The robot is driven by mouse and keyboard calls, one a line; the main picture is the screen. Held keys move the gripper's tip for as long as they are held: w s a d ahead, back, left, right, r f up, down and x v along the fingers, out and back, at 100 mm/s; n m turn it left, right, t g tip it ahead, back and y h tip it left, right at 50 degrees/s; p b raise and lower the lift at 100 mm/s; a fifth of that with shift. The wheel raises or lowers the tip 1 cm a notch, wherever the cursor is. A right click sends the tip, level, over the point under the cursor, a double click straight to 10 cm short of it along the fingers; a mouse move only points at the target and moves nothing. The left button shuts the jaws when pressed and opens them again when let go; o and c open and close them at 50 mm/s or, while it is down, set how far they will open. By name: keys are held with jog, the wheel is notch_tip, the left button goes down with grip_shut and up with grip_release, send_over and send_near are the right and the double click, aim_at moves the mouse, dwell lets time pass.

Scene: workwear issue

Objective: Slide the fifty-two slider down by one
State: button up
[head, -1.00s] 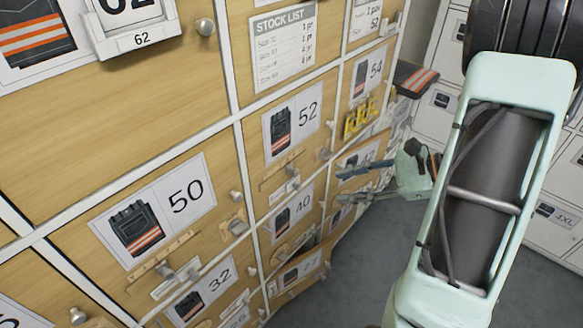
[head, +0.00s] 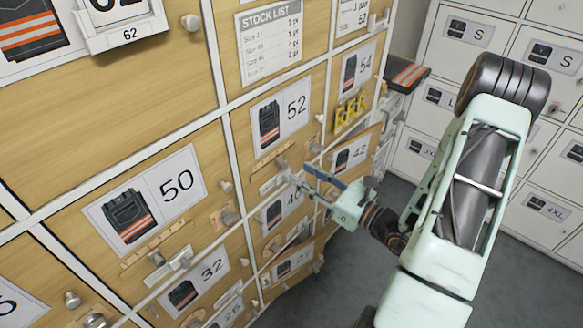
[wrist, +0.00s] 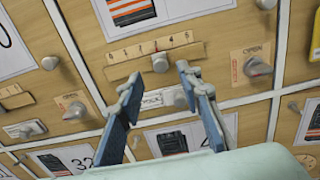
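The fifty-two drawer front (head: 295,90) carries a jacket picture and the number 52. Its slider is a small grey knob (wrist: 160,62) on a wooden numbered strip (wrist: 120,72) in the wrist view. In the head view the slider knob (head: 281,163) shows under the label. My gripper (head: 305,176) is open in front of this drawer. In the wrist view my gripper (wrist: 158,80) has its blue fingers on either side of the knob, which looks just beyond the fingertips; contact cannot be told.
A round dial knob (wrist: 257,68) is right of the strip. A white lock plate (wrist: 165,98) is below it. The drawer marked 50 (head: 200,155) has a similar strip. Yellow hooks (head: 350,110) and a jutting folded garment (head: 408,75) are to the right.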

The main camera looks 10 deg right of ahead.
aim_at(286, 165)
jog(key=x, duration=0.5)
grip_shut()
dwell(0.3)
